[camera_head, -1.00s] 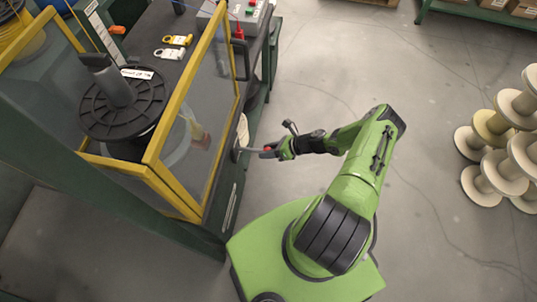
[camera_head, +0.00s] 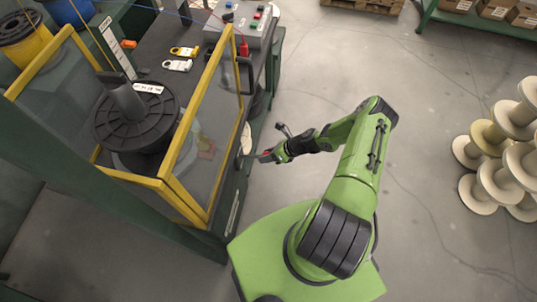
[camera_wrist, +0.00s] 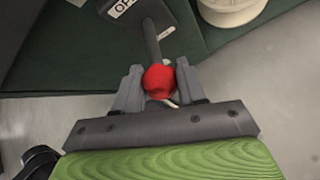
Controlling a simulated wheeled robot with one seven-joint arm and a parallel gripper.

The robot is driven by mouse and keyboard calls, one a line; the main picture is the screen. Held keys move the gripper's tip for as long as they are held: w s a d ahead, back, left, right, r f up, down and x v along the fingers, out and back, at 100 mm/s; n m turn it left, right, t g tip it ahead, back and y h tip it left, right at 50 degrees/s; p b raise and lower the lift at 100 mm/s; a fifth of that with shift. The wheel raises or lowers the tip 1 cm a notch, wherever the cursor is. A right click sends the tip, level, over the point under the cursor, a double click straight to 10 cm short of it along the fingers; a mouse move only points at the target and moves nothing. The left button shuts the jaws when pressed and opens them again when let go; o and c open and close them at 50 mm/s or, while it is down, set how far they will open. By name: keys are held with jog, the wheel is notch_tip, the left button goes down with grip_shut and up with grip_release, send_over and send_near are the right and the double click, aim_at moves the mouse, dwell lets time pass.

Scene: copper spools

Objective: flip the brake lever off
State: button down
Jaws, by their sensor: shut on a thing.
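The brake lever has a dark grey shaft (camera_wrist: 152,42) and a round red knob (camera_wrist: 158,82) in the wrist view. In the head view its red end (camera_head: 266,154) shows small beside the machine's right side. My gripper (camera_wrist: 158,88) is shut on the red knob, with one finger on each side of it. In the head view my gripper (camera_head: 274,153) is at the lever's end. A dark plate with a partly cut-off white label (camera_wrist: 120,8), apparently reading OFF, lies at the shaft's far end. The lever's pivot is not clearly visible.
The yellow-framed guard (camera_head: 182,150) encloses a black spool (camera_head: 137,125) left of my gripper. A grey control box (camera_head: 240,25) and two padlock-like tags (camera_head: 180,60) sit on the bench. Pale stacked spools (camera_head: 480,190) stand at the right. The floor between is clear.

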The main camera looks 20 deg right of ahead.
jog(key=shift+w+a+r, duration=0.2)
jog(key=shift+w+a, duration=0.05)
jog(key=shift+a, duration=0.1)
jog(key=c, duration=0.7)
grip_release()
jog(key=shift+f, duration=0.1)
jog(key=shift+d, duration=0.1)
jog(key=shift+s+d+r, duration=0.15)
jog(key=shift+d+r, duration=0.1)
jog(key=p+v, duration=0.2)
jog(key=v, duration=1.3)
